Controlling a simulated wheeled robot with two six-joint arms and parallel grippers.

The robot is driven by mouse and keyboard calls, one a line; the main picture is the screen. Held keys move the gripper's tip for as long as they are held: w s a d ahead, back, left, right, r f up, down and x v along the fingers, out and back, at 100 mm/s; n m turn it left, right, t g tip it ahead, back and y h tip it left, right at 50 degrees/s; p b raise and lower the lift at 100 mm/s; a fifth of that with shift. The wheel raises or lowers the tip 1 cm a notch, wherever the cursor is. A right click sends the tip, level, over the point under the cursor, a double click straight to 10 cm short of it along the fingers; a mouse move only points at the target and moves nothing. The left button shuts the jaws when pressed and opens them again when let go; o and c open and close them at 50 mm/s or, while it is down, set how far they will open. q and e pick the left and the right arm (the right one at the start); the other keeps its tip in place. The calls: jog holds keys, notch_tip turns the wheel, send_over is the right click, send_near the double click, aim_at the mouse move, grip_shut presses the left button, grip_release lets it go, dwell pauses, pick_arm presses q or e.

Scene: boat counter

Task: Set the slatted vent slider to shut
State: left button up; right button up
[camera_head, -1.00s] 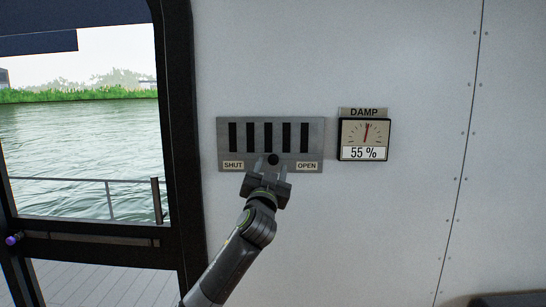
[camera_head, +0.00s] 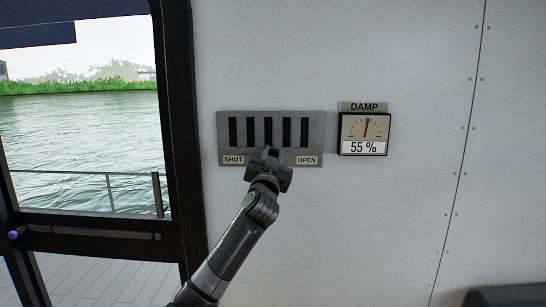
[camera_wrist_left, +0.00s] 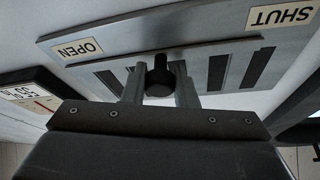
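The slatted vent (camera_head: 221,135) is a grey metal plate on the wall with several dark upright slots. Its SHUT label (camera_head: 233,160) is at lower left and its OPEN label (camera_head: 307,160) at lower right. My left gripper (camera_head: 270,155) is at the plate's lower edge, between the labels. In the left wrist view the black slider knob (camera_wrist_left: 159,80) sits between the two fingers, which appear closed on it. The gripper mostly hides the knob in the head view. The slots look dark and uncovered. My right gripper is not in view.
A DAMP gauge (camera_head: 364,133) reading 55 % hangs right of the vent; it also shows in the left wrist view (camera_wrist_left: 32,92). A dark-framed door (camera_head: 183,130) with water beyond stands to the left. The wall right of the gauge is bare.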

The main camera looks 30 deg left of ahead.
aim_at(264, 147)
pick_arm(q)
grip_shut()
jog(key=shift+s+a+b, duration=0.25)
jog(key=shift+s+a, duration=0.1)
jog(key=shift+a, duration=0.2)
jog(key=shift+s+a+b, duration=0.2)
jog(key=shift+s+a, duration=0.1)
jog(key=shift+a, duration=0.25)
jog(key=shift+o, duration=2.4)
grip_release()
jog(key=o, duration=0.4)
jog(key=shift+s+a, duration=0.2)
jog(key=shift+a, duration=0.05)
jog(key=shift+d, duration=0.1)
